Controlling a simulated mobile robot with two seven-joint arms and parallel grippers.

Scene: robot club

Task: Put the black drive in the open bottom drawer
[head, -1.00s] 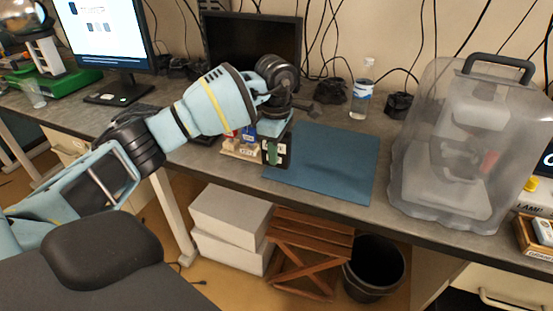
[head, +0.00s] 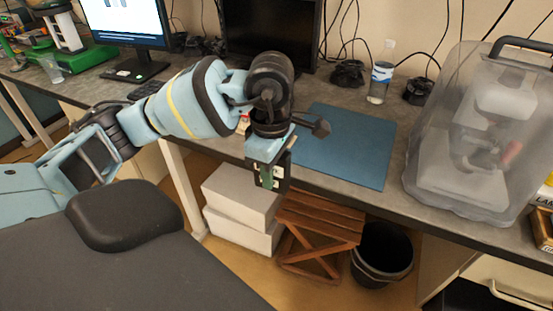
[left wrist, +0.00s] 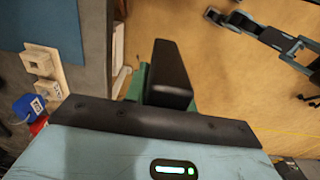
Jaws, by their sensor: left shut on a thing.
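My left gripper (head: 268,180) is in front of the desk's front edge, pointing down and shut on a green thing (head: 265,176) with a white mark. Its black finger (left wrist: 170,75) covers much of that thing in the left wrist view, where green parts (left wrist: 133,85) show beside it. I cannot tell whether this is the black drive. A drawer front with a handle (head: 515,296) shows at the lower right; I cannot make out an open bottom drawer. A blue-grey and black arm (left wrist: 270,35), probably my right one, shows in the left wrist view; its gripper's state is unclear.
A blue mat (head: 345,145) lies on the desk. A clear cover (head: 465,140) over a machine and a bottle (head: 380,82) stand on it. Below are white boxes (head: 240,210), a wooden stool (head: 318,220) and a black bin (head: 382,255).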

